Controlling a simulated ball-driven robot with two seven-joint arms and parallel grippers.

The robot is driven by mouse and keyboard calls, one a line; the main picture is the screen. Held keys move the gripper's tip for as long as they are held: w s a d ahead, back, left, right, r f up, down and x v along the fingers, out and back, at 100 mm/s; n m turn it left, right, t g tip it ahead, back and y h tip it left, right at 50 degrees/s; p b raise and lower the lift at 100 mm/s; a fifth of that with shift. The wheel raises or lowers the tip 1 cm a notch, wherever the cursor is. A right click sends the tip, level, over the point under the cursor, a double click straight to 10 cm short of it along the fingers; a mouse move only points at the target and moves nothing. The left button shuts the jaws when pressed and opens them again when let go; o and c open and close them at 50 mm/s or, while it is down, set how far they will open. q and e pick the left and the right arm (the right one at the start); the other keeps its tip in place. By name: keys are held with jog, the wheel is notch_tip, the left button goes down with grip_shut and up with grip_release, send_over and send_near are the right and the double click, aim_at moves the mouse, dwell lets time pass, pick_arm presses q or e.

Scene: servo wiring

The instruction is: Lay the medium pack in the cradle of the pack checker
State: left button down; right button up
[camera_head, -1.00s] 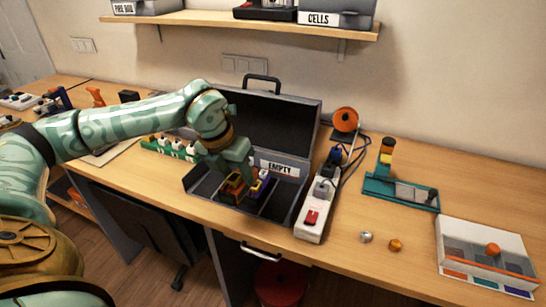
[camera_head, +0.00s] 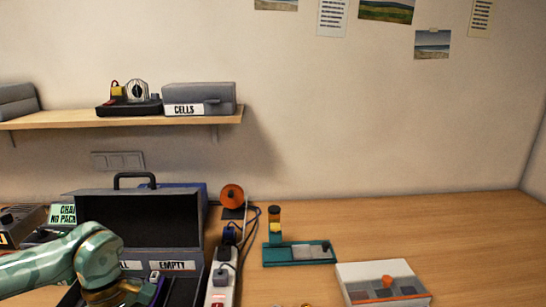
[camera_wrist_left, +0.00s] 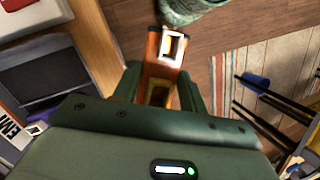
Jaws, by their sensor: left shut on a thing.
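My left gripper (camera_wrist_left: 160,95) is shut on an orange pack (camera_wrist_left: 152,58) with a white, open-ended part at its far end. I cannot tell from its look whether this is the medium pack. In the head view my left arm comes in at the lower left, in front of the open dark case (camera_head: 150,220); the fingers and the held pack are not clearly seen there. I cannot surely pick out the pack checker or its cradle. My right gripper is in neither view.
A white power strip (camera_head: 221,278) stands right of the case, with an orange spool (camera_head: 232,195) behind. A teal fixture (camera_head: 272,256) and a white sorting tray (camera_head: 350,273) lie further right. A shelf (camera_head: 70,121) hangs above. The right-hand bench top is clear.

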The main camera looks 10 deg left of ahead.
pick_arm(q)
jog(key=d+r+m+y, duration=0.3)
jog(key=d+m, duration=0.8)
jog(key=m, duration=0.4)
jog(key=shift+w+d+r+m+y, duration=0.2)
jog(key=shift+d+r+m+y, duration=0.1)
jog(key=shift+r+y, duration=0.15)
